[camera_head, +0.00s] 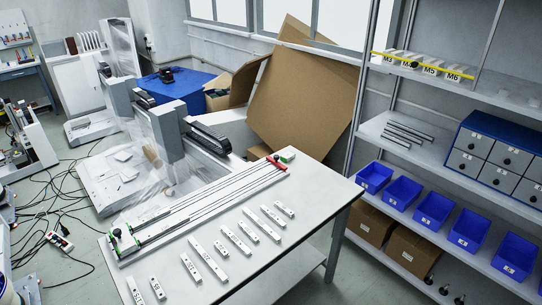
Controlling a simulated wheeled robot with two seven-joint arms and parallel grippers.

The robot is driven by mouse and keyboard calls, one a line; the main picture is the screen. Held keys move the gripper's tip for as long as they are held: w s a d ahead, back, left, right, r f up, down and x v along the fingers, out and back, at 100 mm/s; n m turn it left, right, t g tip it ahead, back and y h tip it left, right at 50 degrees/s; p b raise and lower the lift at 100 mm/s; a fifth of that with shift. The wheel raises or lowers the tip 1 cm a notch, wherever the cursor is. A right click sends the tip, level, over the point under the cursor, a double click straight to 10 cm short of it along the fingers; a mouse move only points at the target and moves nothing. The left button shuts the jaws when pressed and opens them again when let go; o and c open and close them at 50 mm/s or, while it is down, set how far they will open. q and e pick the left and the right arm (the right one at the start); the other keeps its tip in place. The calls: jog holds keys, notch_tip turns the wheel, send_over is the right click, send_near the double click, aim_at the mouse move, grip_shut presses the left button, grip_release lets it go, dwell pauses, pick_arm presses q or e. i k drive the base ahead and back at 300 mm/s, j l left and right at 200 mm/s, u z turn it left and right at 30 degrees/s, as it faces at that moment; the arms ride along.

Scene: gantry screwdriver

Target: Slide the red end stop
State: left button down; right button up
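The red end stop (277,163) sits at the far right end of a long rail fixture (200,208) on the white table (313,178). Small green parts (116,233) stand at the near left end of the rails. Neither of my grippers shows in the head view. Nothing is touching the end stop.
Several pale labelled bars (238,240) lie in a row on the table in front of the rails. A gantry machine (166,130) stands behind. Shelves with blue bins (419,206) are at right. Cables (45,190) lie on the floor at left.

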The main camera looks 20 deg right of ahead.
aim_at(276, 160)
jog(key=i+l, duration=0.5)
jog(key=i+l+u, duration=0.15)
jog(key=i+l, duration=0.35)
jog(key=l, duration=0.2)
